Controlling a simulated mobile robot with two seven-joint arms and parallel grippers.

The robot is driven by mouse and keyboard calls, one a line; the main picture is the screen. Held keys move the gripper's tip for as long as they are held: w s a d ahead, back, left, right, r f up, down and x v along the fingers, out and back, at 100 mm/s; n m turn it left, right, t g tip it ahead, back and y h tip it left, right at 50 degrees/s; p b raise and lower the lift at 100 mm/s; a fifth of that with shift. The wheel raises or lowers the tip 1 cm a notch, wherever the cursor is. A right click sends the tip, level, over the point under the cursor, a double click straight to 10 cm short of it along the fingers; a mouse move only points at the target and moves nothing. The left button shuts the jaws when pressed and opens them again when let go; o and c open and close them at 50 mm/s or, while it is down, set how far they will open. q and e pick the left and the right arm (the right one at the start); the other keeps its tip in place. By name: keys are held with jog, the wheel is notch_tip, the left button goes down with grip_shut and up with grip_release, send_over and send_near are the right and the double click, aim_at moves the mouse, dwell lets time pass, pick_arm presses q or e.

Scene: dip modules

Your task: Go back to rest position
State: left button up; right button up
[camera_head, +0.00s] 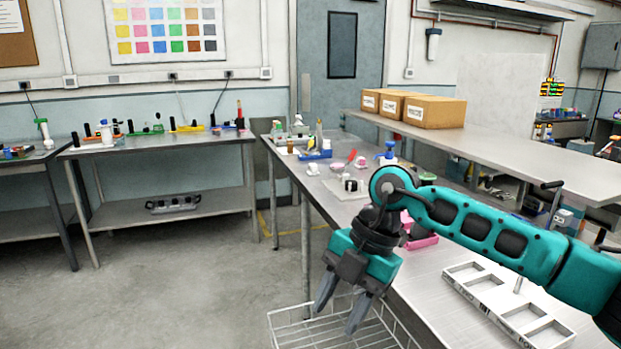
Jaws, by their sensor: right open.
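My right gripper (339,306) hangs on its teal arm at the lower middle of the head view. Its two dark fingers point down and stand apart, with nothing between them. It is in front of the left edge of the metal workbench (425,272) and above a white wire basket (292,320). My left gripper is not in view.
A white tray with square openings (481,294) lies on the workbench under my right forearm. Pink pieces (424,242) lie beside the arm, partly hidden. Cardboard boxes (432,112) stand on the raised shelf (480,143). The floor (180,290) at left is clear.

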jog(key=s+a+r+m+y, duration=0.1)
jog(key=s+a+y, duration=0.3)
jog(key=a+y, duration=0.3)
jog(key=s+a+r+y, duration=0.25)
jog(key=a+y, duration=0.25)
jog(key=y, duration=0.4)
jog(key=w+d+f+m+t+h, duration=0.4)
jog(key=d+f+m+t+h, duration=0.85)
jog(key=m+t, duration=0.75)
jog(key=s+d+f+m+g+h, duration=0.2)
jog(key=s+d+f, duration=0.4)
jog(key=f, duration=0.3)
jog(key=s+d+f+m+g+h, duration=0.3)
jog(key=s+d+f, duration=0.4)
jog(key=f, duration=0.3)
jog(key=shift+s+g+h, duration=0.4)
jog(key=shift+g+h, duration=0.05)
jog(key=shift+g, duration=0.75)
